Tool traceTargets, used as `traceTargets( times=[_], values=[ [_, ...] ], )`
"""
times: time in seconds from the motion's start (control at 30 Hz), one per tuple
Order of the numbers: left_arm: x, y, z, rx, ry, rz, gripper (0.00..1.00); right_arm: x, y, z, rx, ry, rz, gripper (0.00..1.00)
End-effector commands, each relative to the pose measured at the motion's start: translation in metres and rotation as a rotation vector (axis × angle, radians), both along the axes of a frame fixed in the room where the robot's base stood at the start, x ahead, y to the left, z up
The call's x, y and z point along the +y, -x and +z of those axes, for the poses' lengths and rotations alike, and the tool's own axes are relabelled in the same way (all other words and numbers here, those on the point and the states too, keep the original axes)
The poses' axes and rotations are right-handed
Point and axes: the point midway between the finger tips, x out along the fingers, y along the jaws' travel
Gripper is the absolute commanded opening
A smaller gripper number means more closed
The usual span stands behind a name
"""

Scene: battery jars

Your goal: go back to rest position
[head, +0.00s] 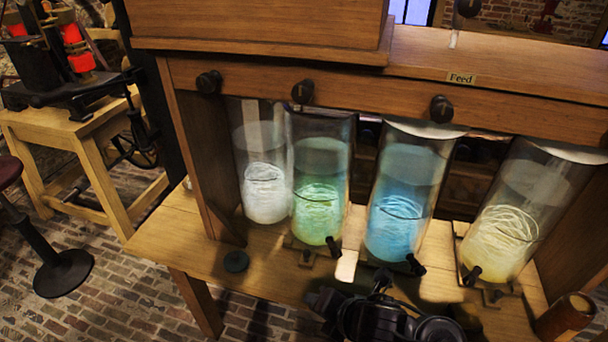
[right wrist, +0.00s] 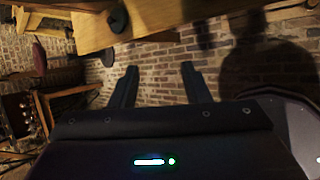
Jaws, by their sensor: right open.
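My right gripper (right wrist: 159,84) is open in the right wrist view, with nothing between its two dark fingers and brick floor beyond them. In the head view a dark part of my arm (head: 385,318) shows at the bottom edge, in front of the bench. The glass jars stand in the wooden stand: a white one (head: 265,190), a green one (head: 318,205), a blue one (head: 398,215) and a yellow one (head: 505,230). My arm is in front of the jars and appears apart from them. My left gripper is not in view.
The wooden bench (head: 165,235) carries the jars, a dark green disc (head: 236,261) and a wooden cylinder (head: 566,316). A stool (head: 62,272) and a table with a machine (head: 75,125) stand at left. Brick floor (head: 100,305) is open at lower left.

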Motion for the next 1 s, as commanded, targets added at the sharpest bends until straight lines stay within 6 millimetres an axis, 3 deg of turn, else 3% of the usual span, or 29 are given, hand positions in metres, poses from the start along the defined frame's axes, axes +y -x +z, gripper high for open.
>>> traceTargets(
  times=[0.1,0.2,0.5,0.73,1.0],
  values=[
    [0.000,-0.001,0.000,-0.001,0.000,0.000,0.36,-0.026,0.007,0.015,0.199,-0.277,-0.540,0.43],
    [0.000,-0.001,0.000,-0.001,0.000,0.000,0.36,-0.057,0.017,0.018,0.336,-0.457,-0.932,0.43],
    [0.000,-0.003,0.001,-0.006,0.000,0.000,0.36,-0.124,0.066,0.010,0.580,-0.771,-1.736,0.43],
    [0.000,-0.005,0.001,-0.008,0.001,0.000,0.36,-0.158,0.110,0.003,0.679,-0.920,-2.229,0.43],
    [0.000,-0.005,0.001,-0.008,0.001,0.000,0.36,-0.154,0.090,-0.073,0.684,-0.879,-2.211,0.43]
  ],
)
